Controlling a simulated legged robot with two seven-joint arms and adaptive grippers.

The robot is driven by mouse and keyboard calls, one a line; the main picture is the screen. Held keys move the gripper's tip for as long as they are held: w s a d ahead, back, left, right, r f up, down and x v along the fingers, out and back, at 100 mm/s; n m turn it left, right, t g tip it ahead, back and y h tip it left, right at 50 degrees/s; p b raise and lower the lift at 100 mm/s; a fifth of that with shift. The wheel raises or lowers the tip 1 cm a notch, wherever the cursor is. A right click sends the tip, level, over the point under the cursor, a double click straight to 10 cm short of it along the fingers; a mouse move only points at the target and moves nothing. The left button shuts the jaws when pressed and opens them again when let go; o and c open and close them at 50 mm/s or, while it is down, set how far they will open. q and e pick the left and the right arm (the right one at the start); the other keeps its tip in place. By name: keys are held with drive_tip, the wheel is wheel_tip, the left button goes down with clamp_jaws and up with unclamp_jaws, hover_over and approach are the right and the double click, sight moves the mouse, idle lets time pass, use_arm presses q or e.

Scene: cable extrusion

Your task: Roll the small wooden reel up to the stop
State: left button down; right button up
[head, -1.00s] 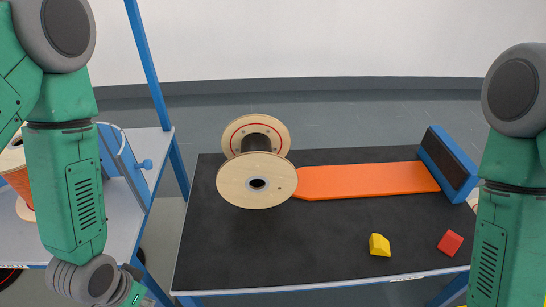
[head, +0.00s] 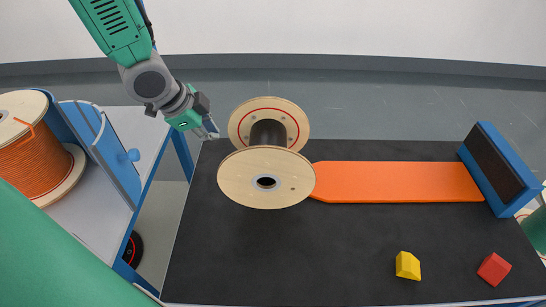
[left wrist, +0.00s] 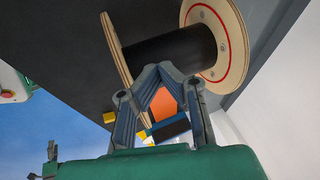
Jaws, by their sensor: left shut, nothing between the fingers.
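The small wooden reel (head: 267,178) lies on its side on the black table top, its two pale flanges joined by a dark core. It is at the left end of the orange strip (head: 400,182). The stop (head: 489,172), a blue block with a dark face, stands at the strip's right end. My left gripper (head: 212,130) is beside the reel, to its left near the far flange, apart from it. In the left wrist view the fingers (left wrist: 157,70) meet at the tips, empty, with the reel's core (left wrist: 170,47) beyond them. My right gripper is not in view.
A yellow block (head: 408,265) and a red block (head: 494,269) lie on the black top (head: 330,260) at the front right, off the strip. A side table at left bears a reel of orange cable (head: 38,155) and a blue stand (head: 105,150).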

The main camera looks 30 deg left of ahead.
use_arm(q)
drive_tip(key=b+x, duration=0.6)
drive_tip(key=x, duration=0.4)
drive_tip(key=shift+w+f, duration=0.15)
drive_tip(key=shift+f, duration=0.25)
drive_tip(key=shift+a+f, duration=0.1)
drive_tip(key=shift+a, duration=0.2)
drive_tip(key=shift+w+d, duration=0.6)
drive_tip(key=shift+d, duration=0.5)
drive_tip(key=shift+w+d, duration=0.6)
drive_tip(key=shift+d, duration=0.5)
drive_tip(key=shift+w+d, duration=0.6)
drive_tip(key=shift+d, duration=0.5)
drive_tip(key=shift+w+d+p, duration=0.2)
drive_tip(key=shift+w+d, duration=0.3)
drive_tip(key=shift+d, duration=0.5)
drive_tip(key=shift+w+d+p, duration=0.2)
drive_tip(key=shift+w+d, duration=0.35)
drive_tip(key=shift+d, duration=0.4)
drive_tip(key=shift+w+d+p, duration=0.2)
drive_tip(key=shift+w+d, duration=0.3)
drive_tip(key=shift+d, duration=0.5)
